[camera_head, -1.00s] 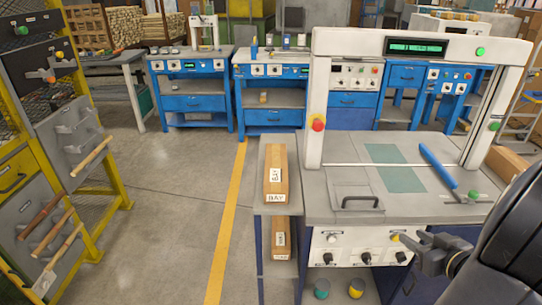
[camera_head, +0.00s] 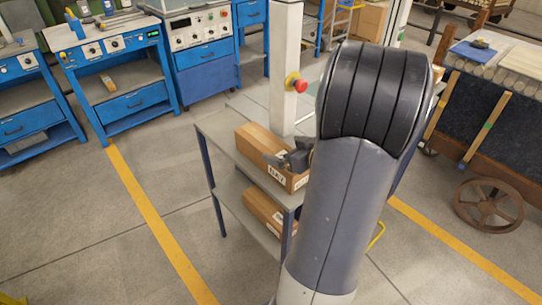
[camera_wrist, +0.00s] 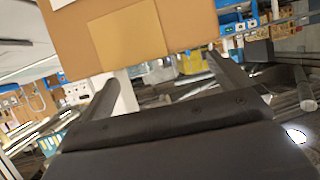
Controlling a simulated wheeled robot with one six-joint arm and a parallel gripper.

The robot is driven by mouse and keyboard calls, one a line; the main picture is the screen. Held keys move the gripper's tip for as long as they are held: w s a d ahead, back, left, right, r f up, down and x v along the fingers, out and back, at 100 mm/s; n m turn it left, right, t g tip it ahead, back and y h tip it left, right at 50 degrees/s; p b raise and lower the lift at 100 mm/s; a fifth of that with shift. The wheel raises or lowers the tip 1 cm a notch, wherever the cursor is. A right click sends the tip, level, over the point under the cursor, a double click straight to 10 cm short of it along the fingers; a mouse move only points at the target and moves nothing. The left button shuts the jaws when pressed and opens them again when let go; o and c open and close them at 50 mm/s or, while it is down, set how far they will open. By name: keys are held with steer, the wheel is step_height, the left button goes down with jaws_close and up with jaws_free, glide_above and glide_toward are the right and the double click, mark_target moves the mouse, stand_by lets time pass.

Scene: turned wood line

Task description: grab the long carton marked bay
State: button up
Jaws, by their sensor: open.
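A long brown carton (camera_head: 253,142) marked BAY on its near-end label lies on the upper shelf of a grey side stand. My gripper (camera_head: 283,160) is at the carton's near end, partly overlapping it in the head view. In the wrist view, a brown carton face (camera_wrist: 190,25) with a lighter tan patch fills the top. My open fingers (camera_wrist: 160,72) point toward it, with no grip on it visible. Whether they touch the carton, I cannot tell. My arm hides the area right of the carton.
A second carton (camera_head: 258,207) lies on the lower shelf, below the first. A white post with a red button (camera_head: 296,83) stands close behind the upper carton. A dark cart with a spoked wheel (camera_head: 490,205) is at the right. Floor left of the stand is clear.

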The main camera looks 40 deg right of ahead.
mark_target(273, 146)
steer(key=x, duration=0.4)
steer(key=shift+w+a+f+b, duration=0.15)
steer(key=shift+f+b, duration=0.1)
steer(key=shift+b, duration=0.05)
steer(key=c, duration=1.4)
steer(key=shift+r, duration=0.1)
steer(key=shift+c, duration=0.2)
